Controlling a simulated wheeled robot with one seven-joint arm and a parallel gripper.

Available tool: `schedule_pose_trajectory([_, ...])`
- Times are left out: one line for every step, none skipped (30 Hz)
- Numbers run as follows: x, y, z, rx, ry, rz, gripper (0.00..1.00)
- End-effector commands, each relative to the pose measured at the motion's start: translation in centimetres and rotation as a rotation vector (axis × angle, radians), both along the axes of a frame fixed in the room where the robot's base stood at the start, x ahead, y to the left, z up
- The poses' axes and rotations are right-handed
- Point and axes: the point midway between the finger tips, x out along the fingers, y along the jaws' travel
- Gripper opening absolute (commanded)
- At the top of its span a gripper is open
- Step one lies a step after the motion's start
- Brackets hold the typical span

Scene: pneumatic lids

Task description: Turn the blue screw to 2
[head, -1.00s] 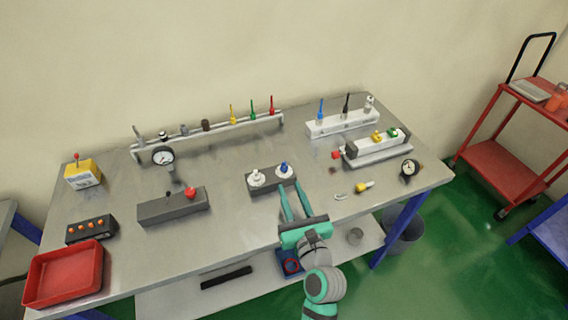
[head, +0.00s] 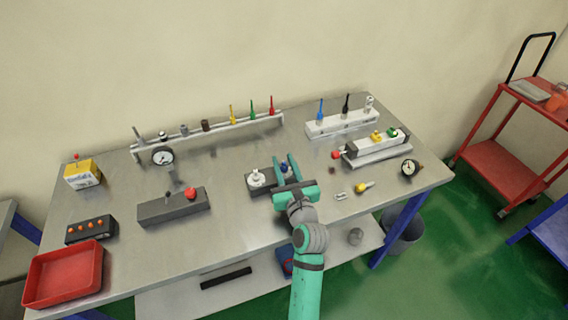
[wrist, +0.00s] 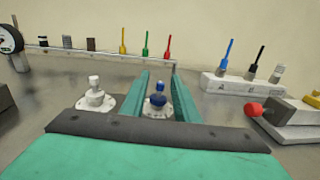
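The blue screw (wrist: 157,98) stands upright on a round white dial plate (wrist: 150,112) in the wrist view. It also shows small between my fingers in the head view (head: 284,167). My gripper (wrist: 159,85) is open, with one teal finger on each side of the screw. I see gaps between the screw and the fingers, so it does not look gripped. A white screw (wrist: 95,92) stands on its own plate to the left, on the same dark block (head: 262,188). The dial markings, including any 2, are too small to read.
A dark block with a red knob (head: 190,193) stands to the left. A white rack (head: 342,122) and a clamp with a red knob (head: 336,155) stand to the right. A yellow-tipped piece (head: 361,188) lies near the front.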

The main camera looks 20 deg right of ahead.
Motion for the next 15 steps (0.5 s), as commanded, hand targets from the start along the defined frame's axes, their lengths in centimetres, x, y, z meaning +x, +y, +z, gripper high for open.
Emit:
schedule_pose_trajectory([0.05, 0.02, 0.01, 0.000, 0.000, 0.000, 0.28])
schedule_pose_trajectory([0.05, 0.02, 0.01, 0.000, 0.000, 0.000, 0.28])
schedule_pose_trajectory([0.05, 0.01, 0.00, 0.000, 0.000, 0.000, 0.28])
schedule_pose_trajectory([0.04, 0.01, 0.00, 0.000, 0.000, 0.000, 0.28])
schedule_pose_trajectory([0.04, 0.02, 0.01, 0.000, 0.000, 0.000, 0.28])
schedule_pose_trajectory([0.03, 0.01, 0.00, 0.000, 0.000, 0.000, 0.28])
schedule_pose_trajectory([0.03, 0.02, 0.00, 0.000, 0.000, 0.000, 0.23])
schedule_pose_trajectory([0.03, 0.01, 0.00, 0.000, 0.000, 0.000, 0.16])
schedule_pose_trajectory([0.03, 0.01, 0.01, 0.000, 0.000, 0.000, 0.06])
schedule_pose_trajectory([0.02, 0.01, 0.01, 0.000, 0.000, 0.000, 0.00])
schedule_pose_trajectory([0.02, 0.01, 0.00, 0.001, 0.000, 0.000, 0.00])
schedule_pose_trajectory([0.02, 0.02, 0.00, 0.001, 0.000, 0.000, 0.00])
schedule_pose_trajectory([0.02, 0.02, 0.00, 0.001, 0.000, 0.001, 0.00])
schedule_pose_trajectory([0.02, 0.03, 0.00, 0.001, 0.000, 0.001, 0.00])
schedule_pose_trajectory([0.02, 0.03, 0.00, 0.001, 0.000, 0.001, 0.00])
